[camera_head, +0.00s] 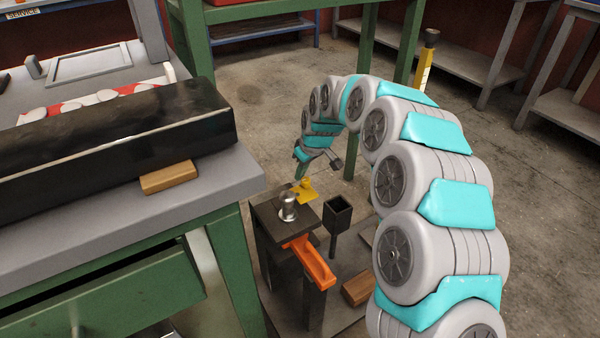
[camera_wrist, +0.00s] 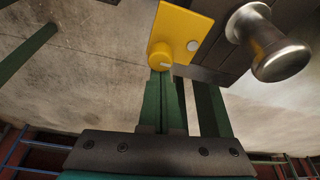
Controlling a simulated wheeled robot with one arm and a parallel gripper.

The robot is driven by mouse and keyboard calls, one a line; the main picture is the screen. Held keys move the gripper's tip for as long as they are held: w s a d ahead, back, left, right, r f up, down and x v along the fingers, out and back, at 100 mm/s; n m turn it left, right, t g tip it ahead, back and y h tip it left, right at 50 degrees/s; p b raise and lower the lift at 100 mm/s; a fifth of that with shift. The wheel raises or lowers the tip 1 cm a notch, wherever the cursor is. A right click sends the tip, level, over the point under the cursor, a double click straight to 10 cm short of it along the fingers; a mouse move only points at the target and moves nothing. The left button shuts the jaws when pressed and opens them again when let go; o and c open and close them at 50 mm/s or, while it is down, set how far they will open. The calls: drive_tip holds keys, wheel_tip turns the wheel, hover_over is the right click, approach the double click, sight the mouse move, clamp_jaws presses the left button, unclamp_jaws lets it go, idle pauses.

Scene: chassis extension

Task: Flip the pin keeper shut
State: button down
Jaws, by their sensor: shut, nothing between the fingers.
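The pin keeper is a yellow plate (camera_head: 304,191) on the dark top of a small stand (camera_head: 268,222). In the wrist view the yellow plate (camera_wrist: 182,28) has a round yellow boss at its lower left end and a pale round spot. A silver pin with a flared head (camera_head: 288,206) stands next to the keeper; it shows large at the right of the wrist view (camera_wrist: 275,50). My gripper (camera_head: 299,170) reaches down just behind the keeper. In the wrist view its green fingers (camera_wrist: 167,76) are together and empty, with the tips at the yellow boss. I cannot tell whether they touch it.
An orange tray-like piece (camera_head: 312,262) juts from the stand's front. A dark square cup on a post (camera_head: 338,215) stands to its right. A grey bench (camera_head: 225,172) with a long black block (camera_head: 120,145) and a wooden block (camera_head: 169,178) is at left. Open floor lies behind.

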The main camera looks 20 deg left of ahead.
sight(316, 193)
drive_tip(key=shift+d+m, duration=0.2)
drive_tip(key=shift+m, duration=0.2)
drive_tip(key=shift+d+m+t+h+b, duration=0.4)
drive_tip(key=shift+d+m+t, duration=0.1)
drive_tip(key=shift+m, duration=0.7)
drive_tip(key=m, duration=0.1)
drive_tip(key=d+m+b, duration=0.1)
drive_tip(key=m, duration=0.1)
drive_tip(key=m+h, duration=0.1)
drive_tip(key=shift+s+d+f+m+t, duration=0.1)
drive_tip(key=shift+s+d+m+t, duration=0.2)
drive_tip(key=shift+s+t, duration=0.1)
drive_tip(key=m+b, duration=0.1)
drive_tip(key=d+m+h+b, duration=0.1)
drive_tip(key=m, duration=0.1)
drive_tip(key=shift+s+m, duration=0.3)
drive_tip(key=shift+s, duration=0.1)
drive_tip(key=m, duration=0.1)
drive_tip(key=s+m+h+b, duration=0.1)
drive_tip(key=m, duration=0.1)
drive_tip(key=shift+s+d, duration=0.1)
drive_tip(key=shift+d, duration=0.2)
drive_tip(key=shift+s+d+b, duration=0.1)
drive_tip(key=shift+s+b, duration=0.25)
drive_tip(key=shift+b, duration=0.2)
drive_tip(key=shift+s, duration=0.25)
